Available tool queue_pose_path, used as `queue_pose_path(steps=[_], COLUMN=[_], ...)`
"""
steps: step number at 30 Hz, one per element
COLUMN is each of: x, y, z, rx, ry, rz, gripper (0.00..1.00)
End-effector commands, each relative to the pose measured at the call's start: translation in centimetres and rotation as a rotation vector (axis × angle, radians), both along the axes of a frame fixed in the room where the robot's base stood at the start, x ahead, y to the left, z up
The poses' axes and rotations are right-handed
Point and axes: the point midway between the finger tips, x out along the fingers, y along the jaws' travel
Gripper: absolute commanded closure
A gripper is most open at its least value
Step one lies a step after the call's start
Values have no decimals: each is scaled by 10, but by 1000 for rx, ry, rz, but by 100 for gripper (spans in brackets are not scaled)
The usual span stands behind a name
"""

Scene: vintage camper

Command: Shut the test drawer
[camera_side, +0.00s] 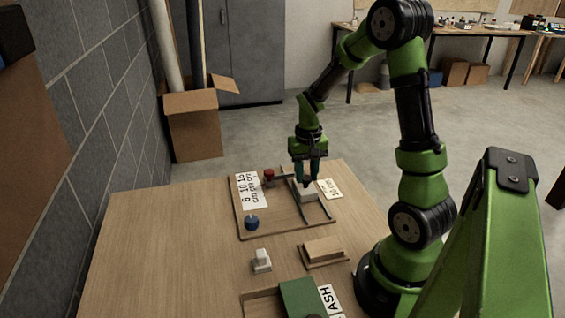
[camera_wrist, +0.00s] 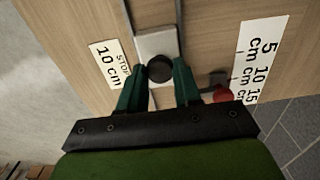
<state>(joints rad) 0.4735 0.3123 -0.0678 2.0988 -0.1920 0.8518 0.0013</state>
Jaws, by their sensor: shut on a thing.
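My gripper (camera_side: 307,181) points down over the wooden board (camera_side: 240,222) on the table. In the wrist view its green fingers (camera_wrist: 160,80) are shut on a round dark knob (camera_wrist: 159,67). In the side view the pale block (camera_side: 309,196) shows under the fingertips, and the knob is mostly hidden. Nothing in view is marked as a drawer, so I cannot tell whether this sliding block is the test drawer.
A white block (camera_side: 261,260), wooden block (camera_side: 324,248) and green box (camera_side: 301,296) stand nearer. The table's left side is clear.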

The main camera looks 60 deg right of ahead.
Motion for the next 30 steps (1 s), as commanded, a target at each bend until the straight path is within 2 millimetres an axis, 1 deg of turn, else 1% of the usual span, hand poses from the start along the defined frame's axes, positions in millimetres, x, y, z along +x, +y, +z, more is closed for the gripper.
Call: queue_pose_path(steps=[2,4,9,12,16,24,25,29,30], x=[-3,-10,-36,-47,-54,-56,-56,-56,-55], y=[3,11,37,49,55,56,56,56,56], z=[1,1,2,2,1,1,1,0,0], rx=[-1,-1,-1,-1,-1,4,4,4,2], ry=[-1,-1,-2,-4,-4,2,3,2,2], rz=[1,3,3,3,0,-1,-2,-1,-1], gripper=[100,100,100,100,100,100,62,42,41])
